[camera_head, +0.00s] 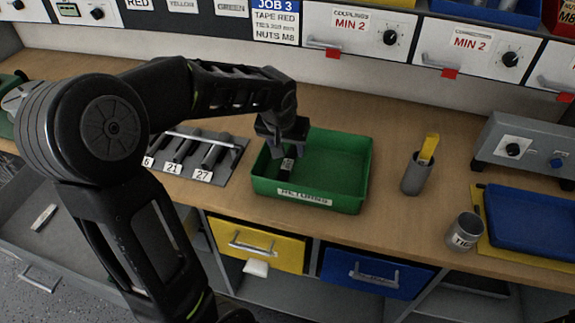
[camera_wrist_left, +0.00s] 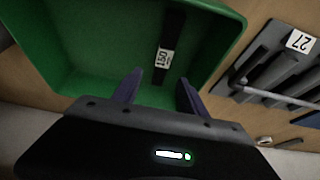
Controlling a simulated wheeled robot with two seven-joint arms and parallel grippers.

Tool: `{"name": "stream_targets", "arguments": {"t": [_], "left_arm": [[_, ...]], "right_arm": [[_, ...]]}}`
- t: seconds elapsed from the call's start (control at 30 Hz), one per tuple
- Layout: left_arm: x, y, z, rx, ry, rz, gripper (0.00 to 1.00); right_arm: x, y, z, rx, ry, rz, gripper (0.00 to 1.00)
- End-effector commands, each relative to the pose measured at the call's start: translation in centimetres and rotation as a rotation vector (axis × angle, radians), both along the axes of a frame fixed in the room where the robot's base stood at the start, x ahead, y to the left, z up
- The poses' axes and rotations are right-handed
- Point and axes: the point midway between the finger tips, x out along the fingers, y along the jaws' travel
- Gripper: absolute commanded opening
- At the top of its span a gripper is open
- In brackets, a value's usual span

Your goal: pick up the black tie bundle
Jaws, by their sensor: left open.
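The black tie bundle (camera_wrist_left: 171,40) is a dark strip with a white label that seems to read 150. It lies in the green tray marked RETURNS (camera_head: 335,205), near the tray's left side in the head view. Its label also shows in the head view (camera_head: 287,165). My left gripper (camera_head: 287,150) is over the left part of the tray. In the wrist view its two fingers (camera_wrist_left: 155,92) are apart, with the near end of the bundle between them in the picture and nothing held. I cannot tell the exact height gap. My right gripper is not in view.
A rack with dark slots labelled 21 and 27 (camera_head: 202,174) lies left of the tray. A grey cup with a yellow item (camera_head: 413,175), a TIE can (camera_head: 464,232) and a blue tray (camera_head: 535,230) stand to the right. Drawers are below the bench edge.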

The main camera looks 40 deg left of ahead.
Motion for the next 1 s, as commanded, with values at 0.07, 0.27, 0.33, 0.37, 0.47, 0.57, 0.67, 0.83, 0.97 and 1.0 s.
{"name": "stream_targets", "arguments": {"t": [0.07, 0.27, 0.33, 0.37, 0.47, 0.57, 0.67, 0.83, 0.97, 1.0], "left_arm": [[0.1, 0.1, -0.4, 0.001, 0.001, 0.0, 0.5], [0.1, 0.1, -0.4, 0.0, -0.001, 0.0, 0.5], [0.1, 0.1, -0.5, 0.0, 0.0, 0.0, 0.5], [0.2, 0.1, -0.5, 0.0, 0.0, 0.0, 0.5], [0.3, 0.2, -1.3, 0.001, 0.005, 0.0, 0.5], [0.7, 0.4, -2.7, -0.001, 0.005, 0.0, 0.5], [1.2, 0.7, -4.1, 0.0, 0.005, -0.001, 0.5], [1.7, 0.9, -5.3, 0.0, 0.0, 0.0, 0.5], [1.7, 0.9, -5.3, 0.0, -0.001, 0.001, 0.5], [1.7, 0.9, -5.3, 0.0, -0.001, 0.0, 0.5]], "right_arm": [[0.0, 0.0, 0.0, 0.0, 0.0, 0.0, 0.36], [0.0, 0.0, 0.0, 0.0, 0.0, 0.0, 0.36], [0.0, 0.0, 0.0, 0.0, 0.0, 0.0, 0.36], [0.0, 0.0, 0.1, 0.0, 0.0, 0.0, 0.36], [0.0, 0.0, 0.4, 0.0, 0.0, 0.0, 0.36], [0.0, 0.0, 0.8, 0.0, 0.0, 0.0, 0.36], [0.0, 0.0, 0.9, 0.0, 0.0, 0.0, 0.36], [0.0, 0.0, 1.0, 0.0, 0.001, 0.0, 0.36], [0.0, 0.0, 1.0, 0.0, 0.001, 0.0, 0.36], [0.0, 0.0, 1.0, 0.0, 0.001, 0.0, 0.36]]}}
